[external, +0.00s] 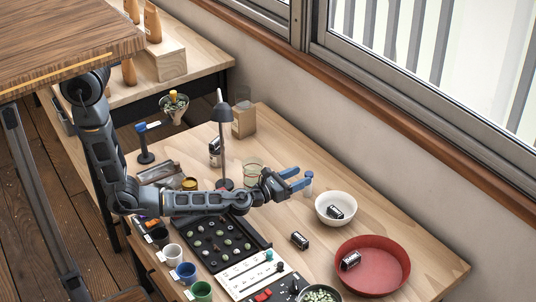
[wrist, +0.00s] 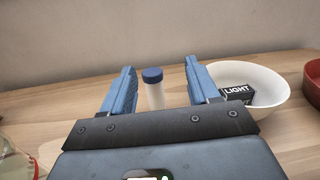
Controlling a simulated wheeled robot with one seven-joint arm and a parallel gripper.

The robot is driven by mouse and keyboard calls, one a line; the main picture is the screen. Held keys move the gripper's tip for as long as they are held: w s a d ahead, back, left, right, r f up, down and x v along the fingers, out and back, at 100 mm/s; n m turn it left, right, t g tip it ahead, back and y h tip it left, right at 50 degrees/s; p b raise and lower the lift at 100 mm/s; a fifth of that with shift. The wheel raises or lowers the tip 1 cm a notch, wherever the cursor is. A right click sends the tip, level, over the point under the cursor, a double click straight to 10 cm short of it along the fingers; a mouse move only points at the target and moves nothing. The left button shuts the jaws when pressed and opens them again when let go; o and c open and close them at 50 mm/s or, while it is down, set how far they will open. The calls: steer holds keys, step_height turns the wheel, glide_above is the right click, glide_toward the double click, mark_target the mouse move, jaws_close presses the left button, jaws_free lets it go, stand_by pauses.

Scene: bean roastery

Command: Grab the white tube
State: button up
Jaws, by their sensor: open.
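The white tube (wrist: 155,95) with a blue cap stands upright on the wooden table in the wrist view. It shows between the two blue fingers of my gripper (wrist: 155,80), a little beyond them; its lower end is hidden by the gripper body. In the external view the tube (external: 308,184) stands just past the fingertips of my gripper (external: 304,181). My gripper is open and empty, and its fingers point toward the tube. I cannot tell how large the gap to the tube is.
A white bowl (external: 322,214) holding a black labelled box (external: 335,212) stands close to the right of the tube. A red dish (external: 385,279) lies further right. A glass beaker (external: 252,165) and a dark lamp (external: 223,112) stand to the left. Bare table lies behind the tube.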

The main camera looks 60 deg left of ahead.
steer(key=shift+m, duration=0.3)
steer(key=f, duration=0.1)
steer(key=s+f, duration=0.1)
steer(key=s+a+f, duration=0.1)
steer(key=shift+f, duration=0.4)
steer(key=shift+w+f, duration=0.15)
steer(key=shift+w, duration=0.15)
steer(key=shift+w+d, duration=0.1)
steer(key=shift+w, duration=3.4)
steer(key=shift+c, duration=0.3)
steer(key=c, duration=0.9)
